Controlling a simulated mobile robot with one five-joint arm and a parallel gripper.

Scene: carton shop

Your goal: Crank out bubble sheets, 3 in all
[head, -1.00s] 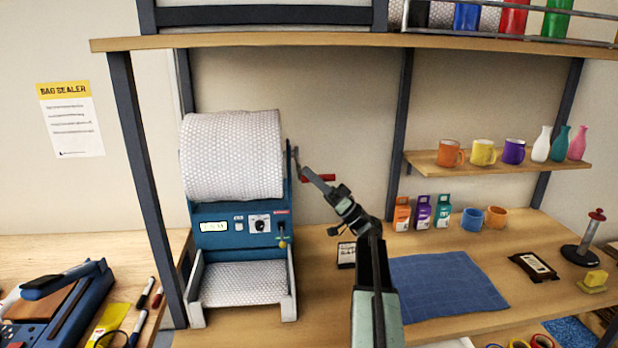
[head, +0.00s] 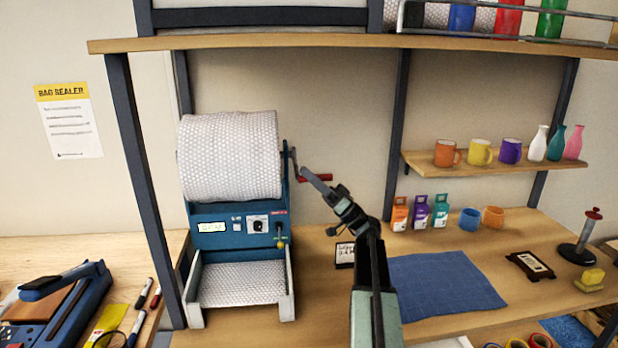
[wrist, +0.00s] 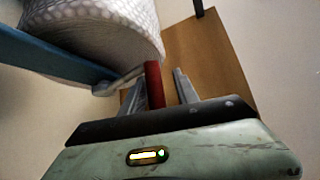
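The bubble sheet machine is blue (head: 212,212), with a large white bubble-wrap roll (head: 230,155) on top. A lit display, a dial and a small yellow-tipped lever are on its front. A bubble sheet (head: 242,284) lies in the tray at its foot; how many layers is unclear. The crank's red handle (head: 318,178) sticks out at the machine's right side. My gripper (head: 314,181) is at this handle. In the wrist view the red handle (wrist: 154,85) stands between the two fingers of my gripper (wrist: 158,88), which look open with a gap at the right finger.
A blue mat (head: 445,285) lies on the bench to the right, with small boxes (head: 420,212) and cups behind it. A shelf of mugs and vases (head: 500,164) is above. A blue bag sealer (head: 60,305) stands at the left. A shelf post (head: 145,190) rises beside the machine.

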